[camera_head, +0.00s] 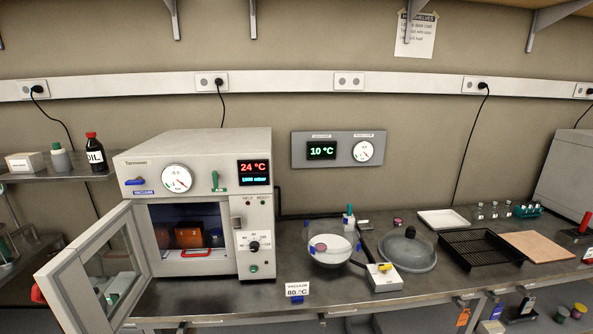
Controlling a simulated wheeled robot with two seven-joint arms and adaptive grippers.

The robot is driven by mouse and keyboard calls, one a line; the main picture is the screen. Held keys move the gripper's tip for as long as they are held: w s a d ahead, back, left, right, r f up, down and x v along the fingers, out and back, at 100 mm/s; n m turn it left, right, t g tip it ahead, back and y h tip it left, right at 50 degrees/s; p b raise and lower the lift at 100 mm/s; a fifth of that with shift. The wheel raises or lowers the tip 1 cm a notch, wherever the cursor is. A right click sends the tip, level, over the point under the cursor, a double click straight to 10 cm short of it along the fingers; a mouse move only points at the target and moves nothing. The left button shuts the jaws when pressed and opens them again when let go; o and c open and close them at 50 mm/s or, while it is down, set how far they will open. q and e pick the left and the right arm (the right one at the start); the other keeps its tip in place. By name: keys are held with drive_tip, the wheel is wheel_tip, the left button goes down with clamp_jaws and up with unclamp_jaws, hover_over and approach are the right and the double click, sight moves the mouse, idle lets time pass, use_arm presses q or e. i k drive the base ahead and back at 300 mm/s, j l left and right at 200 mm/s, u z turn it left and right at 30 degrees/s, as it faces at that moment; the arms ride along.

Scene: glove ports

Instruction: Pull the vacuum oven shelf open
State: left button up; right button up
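The vacuum oven (140,172) stands on the bench at left centre, with a round gauge and a red display reading 24 °C. Its glass-windowed door (70,290) is swung open to the left. Inside the dark chamber, a red strip (204,253) runs along the low front, seemingly on the shelf; the shelf surface itself is hard to make out. An orange-brown box (188,236) and small blue and red items sit above it inside the chamber. Neither of my grippers shows in the head view.
Right of the oven are a glass vessel with white contents (332,248), a control box with a yellow knob (386,278), a grey dome lid (408,249), a black tray (481,249) and a tan board (540,246). An 80 °C sign (297,289) stands at the bench front.

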sight(183, 243)
drive_tip(key=j, duration=0.65)
drive_tip(key=j+z, duration=0.15)
drive_tip(key=j, duration=0.55)
drive_tip(key=k+j, duration=0.1)
drive_tip(key=j, duration=0.55)
drive_tip(key=j+z, duration=0.1)
drive_tip(key=j, duration=0.55)
drive_tip(key=k+j, duration=0.15)
drive_tip(key=j, duration=0.55)
drive_tip(key=i+z, duration=0.05)
